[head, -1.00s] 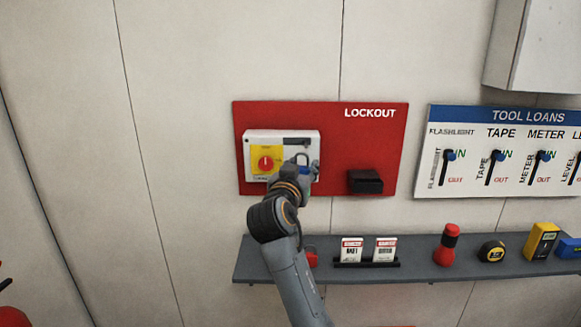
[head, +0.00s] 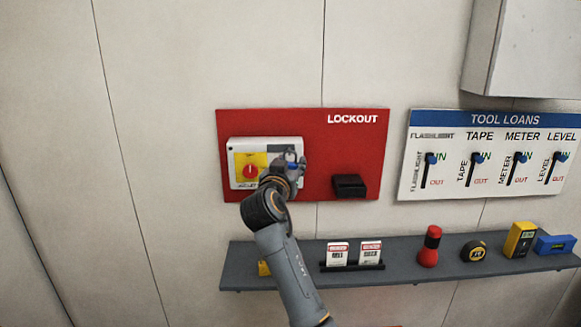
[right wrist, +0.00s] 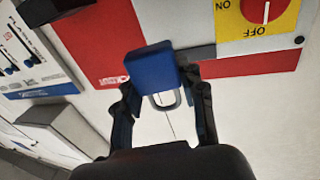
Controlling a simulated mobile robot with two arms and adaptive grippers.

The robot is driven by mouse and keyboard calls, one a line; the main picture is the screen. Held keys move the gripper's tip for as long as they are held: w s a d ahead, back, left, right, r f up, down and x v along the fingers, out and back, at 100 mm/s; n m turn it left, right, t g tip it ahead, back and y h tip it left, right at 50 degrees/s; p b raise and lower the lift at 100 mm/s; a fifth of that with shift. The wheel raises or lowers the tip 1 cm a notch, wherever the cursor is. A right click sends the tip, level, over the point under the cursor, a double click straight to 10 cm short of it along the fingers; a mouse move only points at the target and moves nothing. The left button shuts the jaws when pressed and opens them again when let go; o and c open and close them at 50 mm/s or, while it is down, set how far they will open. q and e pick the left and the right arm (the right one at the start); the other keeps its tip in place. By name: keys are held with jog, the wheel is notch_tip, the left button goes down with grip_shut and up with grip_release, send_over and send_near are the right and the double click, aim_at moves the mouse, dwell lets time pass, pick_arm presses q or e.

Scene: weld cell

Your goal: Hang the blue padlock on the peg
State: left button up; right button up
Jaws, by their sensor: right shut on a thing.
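My right gripper (head: 292,167) is in front of the red lockout board (head: 352,148), at the right edge of the switch box (head: 236,152). In the right wrist view my right gripper (right wrist: 163,98) is shut on the blue padlock (right wrist: 152,68), with the grey shackle between the fingers. A little of the padlock's blue (head: 292,166) shows in the head view. The box has a yellow plate and a red knob (head: 250,170). I cannot make out a peg in these views. My left gripper is not in view.
A black block (head: 350,186) sticks out from the board's lower right. The tool loans board (head: 480,190) hangs to the right.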

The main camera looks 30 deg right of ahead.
aim_at(292, 157)
jog(key=shift+w+d+f, duration=0.1)
jog(key=shift+w+d, duration=0.45)
jog(key=shift+w, duration=0.35)
jog(key=shift+w+d+f, duration=0.1)
jog(key=shift+w+d, duration=0.45)
jog(key=shift+w, duration=0.3)
jog(key=shift+w+d+f+b, duration=0.25)
jog(key=shift+w+f+b, duration=0.1)
jog(key=shift+b, duration=0.65)
jog(key=o, duration=1.1)
jog(key=shift+o, duration=1)
jog(key=shift+w+f, duration=0.1)
jog(key=shift+w+d+f, duration=0.1)
jog(key=shift+w, duration=0.05)
